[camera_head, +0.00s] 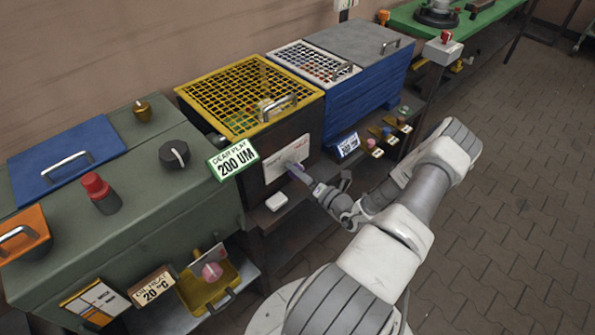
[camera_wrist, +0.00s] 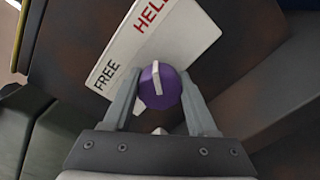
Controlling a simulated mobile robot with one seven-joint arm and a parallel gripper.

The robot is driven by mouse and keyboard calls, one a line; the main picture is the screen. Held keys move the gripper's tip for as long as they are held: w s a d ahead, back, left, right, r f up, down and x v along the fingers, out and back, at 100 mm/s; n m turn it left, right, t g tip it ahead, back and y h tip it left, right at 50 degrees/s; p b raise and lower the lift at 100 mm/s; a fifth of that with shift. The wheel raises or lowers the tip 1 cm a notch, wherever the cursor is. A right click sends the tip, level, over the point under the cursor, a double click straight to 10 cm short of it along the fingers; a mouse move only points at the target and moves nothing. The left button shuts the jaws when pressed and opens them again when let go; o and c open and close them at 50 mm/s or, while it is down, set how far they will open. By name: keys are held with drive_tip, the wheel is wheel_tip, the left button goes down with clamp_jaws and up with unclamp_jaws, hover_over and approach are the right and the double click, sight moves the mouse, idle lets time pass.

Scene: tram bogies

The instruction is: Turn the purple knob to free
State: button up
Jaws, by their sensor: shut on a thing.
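The purple knob (camera_wrist: 165,98) sits between the fingers of my gripper (camera_wrist: 160,100) in the wrist view, and the gripper is shut on it. The knob has a white pointer bar, which points up in this view, between the words FREE and HELD. The white label plate (camera_wrist: 175,35) behind it reads FREE at the left in black and HELD at the upper right in red, its last letter cut off. In the head view the plate (camera_head: 283,160) is on the front of the dark box with the yellow grid lid, and my gripper (camera_head: 302,175) reaches the knob there.
A white block (camera_head: 276,201) lies on the ledge below the knob. A blue crate (camera_head: 352,105) and several small knobs are to the right. The paved floor at right is clear.

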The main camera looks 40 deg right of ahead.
drive_tip(key=shift+c, duration=0.2)
drive_tip(key=n, duration=0.3)
drive_tip(key=shift+n+p, duration=0.35)
drive_tip(key=shift+n, duration=0.05)
drive_tip(key=n, duration=0.4)
drive_tip(key=shift+a+n, duration=0.1)
drive_tip(key=shift+n, duration=0.2)
drive_tip(key=n, duration=0.3)
drive_tip(key=shift+n, duration=0.3)
drive_tip(key=shift+a+n, duration=0.1)
drive_tip(key=shift+n, duration=1.8)
drive_tip(key=o, duration=1.4)
drive_tip(key=shift+c, duration=0.2)
drive_tip(key=shift+s, duration=0.15)
